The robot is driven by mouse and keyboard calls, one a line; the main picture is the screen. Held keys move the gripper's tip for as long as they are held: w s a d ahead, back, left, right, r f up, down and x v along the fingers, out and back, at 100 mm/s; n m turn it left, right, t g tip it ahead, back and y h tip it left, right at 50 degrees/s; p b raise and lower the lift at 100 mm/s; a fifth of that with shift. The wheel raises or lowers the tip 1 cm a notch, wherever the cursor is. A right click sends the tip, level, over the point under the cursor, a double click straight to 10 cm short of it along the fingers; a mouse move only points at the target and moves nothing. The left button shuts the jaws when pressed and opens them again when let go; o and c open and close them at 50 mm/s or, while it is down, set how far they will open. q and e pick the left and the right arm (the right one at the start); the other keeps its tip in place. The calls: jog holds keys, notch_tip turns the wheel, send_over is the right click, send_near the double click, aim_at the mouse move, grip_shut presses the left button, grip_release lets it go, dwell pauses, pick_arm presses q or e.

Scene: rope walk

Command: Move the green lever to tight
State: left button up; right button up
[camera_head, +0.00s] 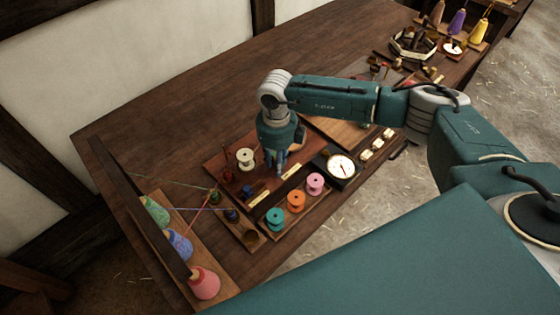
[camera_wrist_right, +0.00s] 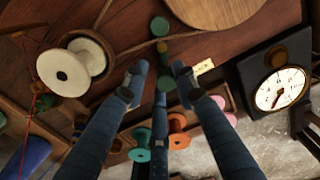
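My right gripper (camera_head: 276,166) points down over the wooden board (camera_head: 218,160) with the spools. In the right wrist view its fingers (camera_wrist_right: 158,78) are apart. Small green round parts show there: a green knob (camera_wrist_right: 159,26) just beyond the fingertips, and another green piece (camera_wrist_right: 165,84) between the fingers. They look like the green lever, but I cannot tell its exact shape or setting, or whether a finger touches it. In the head view the gripper hides this spot. My left gripper is in neither view.
A cream spool (camera_wrist_right: 72,66) stands close beside the fingers. A dial gauge (camera_head: 340,166) is on the other side. Teal (camera_head: 275,218), orange (camera_head: 296,201) and pink (camera_head: 315,183) spools line the front. Coloured yarn cones stand at the left end. The table's back left is clear.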

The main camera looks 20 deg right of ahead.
jog(key=shift+d, duration=0.25)
dwell(0.3)
jog(key=shift+r+p, duration=2.05)
jog(key=shift+r, duration=1.5)
jog(key=shift+s, duration=0.1)
